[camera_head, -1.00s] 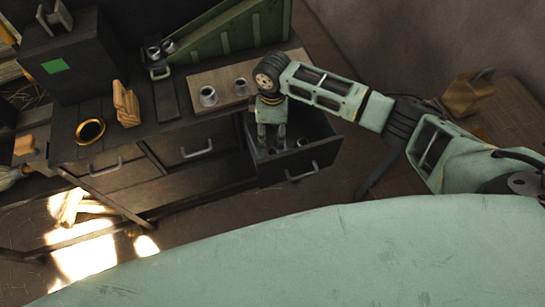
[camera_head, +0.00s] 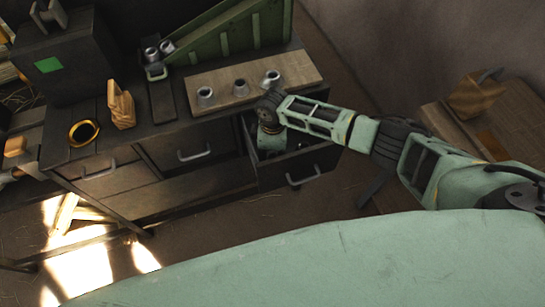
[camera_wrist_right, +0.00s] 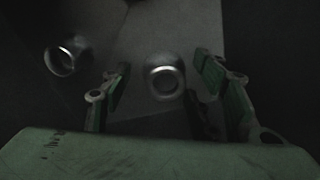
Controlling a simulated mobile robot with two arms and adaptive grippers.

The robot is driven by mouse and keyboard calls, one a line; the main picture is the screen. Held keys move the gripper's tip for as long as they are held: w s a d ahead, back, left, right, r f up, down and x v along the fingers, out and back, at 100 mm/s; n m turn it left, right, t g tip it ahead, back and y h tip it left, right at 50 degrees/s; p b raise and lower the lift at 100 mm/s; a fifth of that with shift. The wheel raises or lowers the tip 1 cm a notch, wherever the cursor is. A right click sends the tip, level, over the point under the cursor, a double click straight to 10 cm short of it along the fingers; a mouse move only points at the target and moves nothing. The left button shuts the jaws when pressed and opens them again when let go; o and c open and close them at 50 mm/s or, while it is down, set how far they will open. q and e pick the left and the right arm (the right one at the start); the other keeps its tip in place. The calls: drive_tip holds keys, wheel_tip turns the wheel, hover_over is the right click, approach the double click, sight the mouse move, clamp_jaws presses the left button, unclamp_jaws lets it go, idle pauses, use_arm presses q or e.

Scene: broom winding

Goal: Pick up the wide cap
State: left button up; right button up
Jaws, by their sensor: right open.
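My right gripper (camera_head: 270,140) reaches down into the open drawer (camera_head: 318,160) of the dark workbench. In the right wrist view its fingers (camera_wrist_right: 163,72) are spread, with a round metal cap (camera_wrist_right: 164,82) between them and a gap on each side. A second metal cap (camera_wrist_right: 62,60) lies to the left, outside the fingers. I cannot tell for certain which one is the wide cap. In the head view the gripper and the drawer wall hide the caps in the drawer. My left gripper is not in view.
Three metal pieces (camera_head: 240,86) stand on a wooden board (camera_head: 295,68) behind the drawer. A green ramp (camera_head: 230,40) with two metal pieces at its foot is further back. The drawer front and walls closely surround my gripper.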

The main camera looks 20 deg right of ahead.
drive_tip(key=shift+f, duration=0.1)
drive_tip(key=c, duration=0.8)
